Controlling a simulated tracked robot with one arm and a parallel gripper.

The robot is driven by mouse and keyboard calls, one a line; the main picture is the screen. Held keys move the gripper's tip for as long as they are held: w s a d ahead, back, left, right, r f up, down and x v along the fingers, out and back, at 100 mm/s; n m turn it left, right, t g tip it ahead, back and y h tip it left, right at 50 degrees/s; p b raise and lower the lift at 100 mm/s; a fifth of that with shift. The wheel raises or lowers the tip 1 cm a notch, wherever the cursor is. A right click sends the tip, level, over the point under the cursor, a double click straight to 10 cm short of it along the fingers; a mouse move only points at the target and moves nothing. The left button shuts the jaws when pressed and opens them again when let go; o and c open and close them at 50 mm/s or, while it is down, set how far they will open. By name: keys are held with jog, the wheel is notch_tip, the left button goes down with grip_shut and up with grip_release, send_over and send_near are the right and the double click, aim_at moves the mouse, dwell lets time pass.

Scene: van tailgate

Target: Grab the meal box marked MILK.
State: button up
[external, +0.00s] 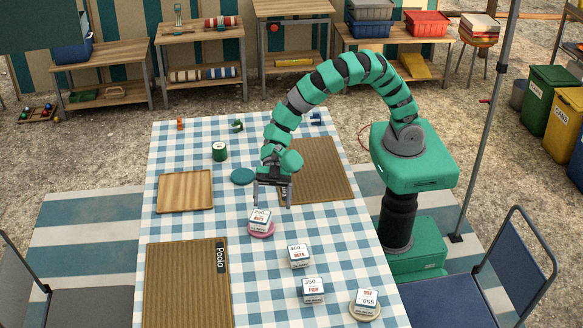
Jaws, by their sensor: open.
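Several small white meal boxes with printed labels stand on the checked tablecloth. One box (298,256), right of the table's middle, has a number that looks like 400 and a red word that may be MILK; the print is too small to be sure. Another box (260,220) sits on a pink plate (262,233). A box (313,290) nearer the front seems to read FISH. The last box (367,300) sits on a beige plate (353,311), its label upside down. My gripper (272,198) is open and empty, pointing down just behind the box on the pink plate.
Brown mats (188,290) (316,170), a wooden board (185,192), a green can (220,151) and a teal disc (243,176) lie on the table (335,240). Chairs stand at both front sides.

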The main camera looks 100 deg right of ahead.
jog(key=s+a+f+g, duration=0.1)
jog(key=s+f+g, duration=0.2)
jog(key=s+f, duration=0.25)
jog(key=b, duration=0.2)
send_near(299, 254)
jog(key=x, duration=0.3)
jog(key=shift+s+f, duration=0.1)
jog(key=shift+s, duration=0.15)
jog(key=shift+w+b+x, duration=0.1)
jog(key=shift+b+x, duration=0.3)
jog(key=shift+x, duration=1.1)
jog(key=shift+w+b+x, duration=0.15)
jog(key=shift+b+x, duration=0.25)
jog(key=shift+x, duration=1.1)
jog(key=c, duration=1.1)
